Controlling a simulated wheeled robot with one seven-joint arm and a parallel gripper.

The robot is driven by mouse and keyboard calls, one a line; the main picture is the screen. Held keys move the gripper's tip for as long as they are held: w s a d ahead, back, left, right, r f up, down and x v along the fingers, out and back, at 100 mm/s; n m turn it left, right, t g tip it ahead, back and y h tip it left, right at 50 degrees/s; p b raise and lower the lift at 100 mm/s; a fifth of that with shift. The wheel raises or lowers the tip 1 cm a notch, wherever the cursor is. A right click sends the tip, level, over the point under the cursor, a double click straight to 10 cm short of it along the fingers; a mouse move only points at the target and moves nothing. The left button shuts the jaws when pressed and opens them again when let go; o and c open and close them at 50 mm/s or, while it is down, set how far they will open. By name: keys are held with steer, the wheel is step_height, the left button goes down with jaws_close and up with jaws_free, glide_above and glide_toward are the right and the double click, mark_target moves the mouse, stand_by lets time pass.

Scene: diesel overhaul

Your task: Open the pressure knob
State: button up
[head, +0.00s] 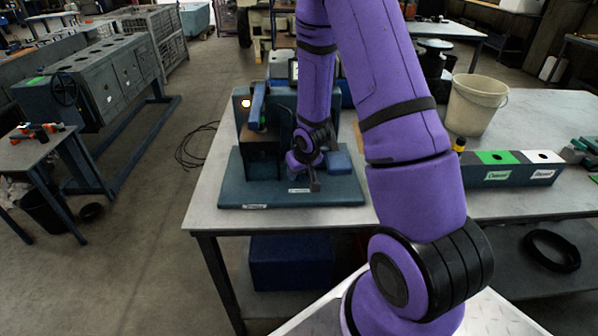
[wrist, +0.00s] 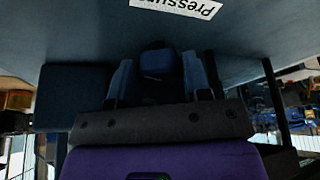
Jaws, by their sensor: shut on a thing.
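The pressure knob (wrist: 157,62) is a small blue block in the middle of the wrist view. My gripper (wrist: 157,82) is shut on it, with one blue finger on each side. A white label starting "Pressu" (wrist: 178,7) lies just beyond the knob, cut off by the picture's edge. In the head view my gripper (head: 314,182) is low over the front of the blue test rig's base plate (head: 260,192), beside a small white label (head: 298,190). I cannot make out the knob there. How far it is turned cannot be told.
A long box with green and white tops (head: 495,172) and a bucket (head: 475,105) stand on the table's right.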

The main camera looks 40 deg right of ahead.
steer(key=shift+n, duration=0.6)
steer(key=shift+y, duration=0.3)
steer(key=o, duration=0.9)
